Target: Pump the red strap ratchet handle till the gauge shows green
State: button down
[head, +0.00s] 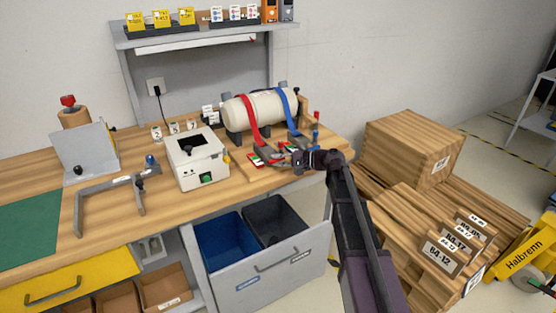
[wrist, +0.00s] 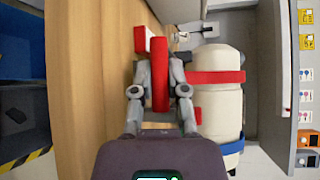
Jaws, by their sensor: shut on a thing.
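A cream cylinder (head: 262,108) lies in a dark cradle on the workbench. The red strap (head: 248,112) and the blue strap (head: 287,103) run over it; the cylinder (wrist: 216,105) and red strap (wrist: 212,77) also show in the wrist view. My gripper (head: 281,158) is at the front of the cradle. In the wrist view my gripper (wrist: 160,75) has its fingers closed on both sides of the red ratchet handle (wrist: 160,88). A small red, white and green gauge (head: 257,158) sits left of the fingers; its reading is too small to tell.
A white box (head: 198,160) with a green button stands left of the cradle. An open grey drawer (head: 267,264) with blue and dark bins sticks out below. Wooden crates (head: 412,143) stand on the right. A red-topped post (head: 316,125) stands right of the cylinder.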

jog(key=shift+w+a+r+m+g+h+p, duration=0.15)
jog(key=shift+r+m+h+p, duration=0.2)
jog(key=shift+r+p, duration=0.65)
jog(key=shift+w+r+m+g+h+p, duration=0.1)
jog(key=shift+r+m+g+h+p, duration=0.25)
jog(key=shift+p, duration=1.1)
jog(key=shift+w+a+r+m+h+p, duration=0.1)
jog(key=shift+r+m+h+p, duration=0.25)
jog(key=shift+r+p, duration=0.7)
jog(key=p, duration=0.2)
jog(key=r+m+g+h+p, duration=0.1)
jog(key=p, duration=0.1)
jog(key=shift+w+a+r, duration=0.2)
jog(key=shift+w+r, duration=0.05)
jog(key=shift+w, duration=0.15)
jog(key=r+h+p, duration=0.1)
jog(key=p, duration=0.1)
jog(key=w+a+r+m+g+p, duration=0.1)
jog(key=p, duration=0.1)
jog(key=shift+w+h, duration=0.15)
jog(key=shift+h, duration=0.2)
jog(key=shift+w+a+r+m+g+h+p, duration=0.35)
jog(key=shift+w+r+g+p, duration=0.2)
jog(key=shift+p, duration=0.6)
jog(key=shift+w+a+r+p, duration=0.3)
jog(key=shift+w, duration=0.15)
jog(key=shift+w+a+r+p, duration=0.3)
jog(key=shift+w, duration=0.15)
jog(key=c, duration=0.9)
grip_release()
